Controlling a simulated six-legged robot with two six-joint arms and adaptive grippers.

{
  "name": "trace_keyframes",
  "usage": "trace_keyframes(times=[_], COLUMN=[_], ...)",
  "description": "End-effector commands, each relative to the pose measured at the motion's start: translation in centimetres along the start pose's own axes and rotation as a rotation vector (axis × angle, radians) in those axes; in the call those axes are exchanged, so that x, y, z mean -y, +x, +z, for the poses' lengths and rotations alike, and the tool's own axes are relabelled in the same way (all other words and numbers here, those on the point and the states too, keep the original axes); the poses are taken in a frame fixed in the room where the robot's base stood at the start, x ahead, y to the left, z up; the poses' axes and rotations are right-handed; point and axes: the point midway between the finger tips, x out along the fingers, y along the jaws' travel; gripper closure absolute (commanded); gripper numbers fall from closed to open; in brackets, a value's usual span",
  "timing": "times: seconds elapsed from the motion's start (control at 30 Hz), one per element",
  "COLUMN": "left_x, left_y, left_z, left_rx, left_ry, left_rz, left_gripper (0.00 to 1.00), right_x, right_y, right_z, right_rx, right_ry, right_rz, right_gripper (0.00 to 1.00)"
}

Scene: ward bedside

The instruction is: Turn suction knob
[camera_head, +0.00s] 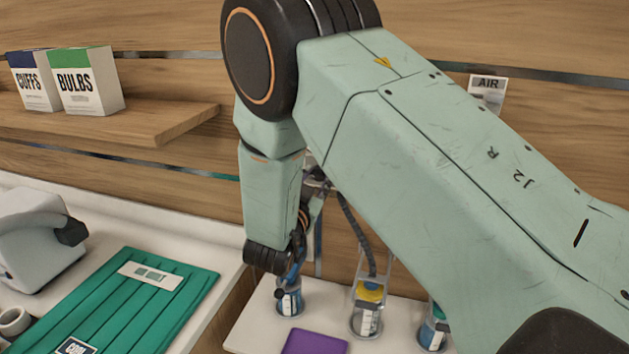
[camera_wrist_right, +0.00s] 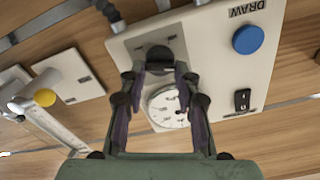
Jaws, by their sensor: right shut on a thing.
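In the right wrist view my right gripper (camera_wrist_right: 160,74) has its two fingers on either side of a dark knob (camera_wrist_right: 160,54) and is shut on it. The knob sits on a pale panel (camera_wrist_right: 122,46) above a round white dial gauge (camera_wrist_right: 167,106), which shows between the fingers. In the head view my own right arm covers the panel and the knob, and the gripper is largely hidden behind it. My left gripper is in neither view.
A blue round knob (camera_wrist_right: 248,39) under a DRAW label and a black switch (camera_wrist_right: 242,99) are on the same panel. A yellow knob (camera_wrist_right: 45,97) is at left. Jars (camera_head: 366,314) stand below my arm, near a green folded pad (camera_head: 150,300). Boxes (camera_head: 88,80) sit on a shelf.

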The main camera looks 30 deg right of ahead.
Motion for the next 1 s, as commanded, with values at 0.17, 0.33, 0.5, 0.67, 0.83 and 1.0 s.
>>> trace_keyframes(times=[0.17, 0.33, 0.5, 0.67, 0.83, 1.0], left_x=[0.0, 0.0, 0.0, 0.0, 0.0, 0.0], left_y=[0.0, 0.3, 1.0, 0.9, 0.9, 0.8], left_z=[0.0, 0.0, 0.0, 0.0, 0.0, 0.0], left_rx=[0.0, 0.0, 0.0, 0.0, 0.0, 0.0], left_ry=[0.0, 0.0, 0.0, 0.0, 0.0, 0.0], left_rz=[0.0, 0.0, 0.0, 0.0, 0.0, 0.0], left_gripper=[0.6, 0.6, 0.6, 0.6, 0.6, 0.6], right_x=[0.0, -0.1, -0.1, -0.1, -0.1, -0.1], right_y=[0.0, 0.1, 0.1, 0.1, 0.1, 0.1], right_z=[0.2, 0.3, 0.4, 0.4, 0.3, 0.2], right_rx=[0.007, 0.007, 0.007, 0.009, 0.009, 0.007], right_ry=[-0.003, 0.008, 0.056, 0.058, 0.057, 0.058], right_rz=[-0.003, -0.002, -0.002, -0.002, -0.001, -0.002], right_gripper=[0.96, 0.99, 0.99, 0.99, 0.6, 0.46])
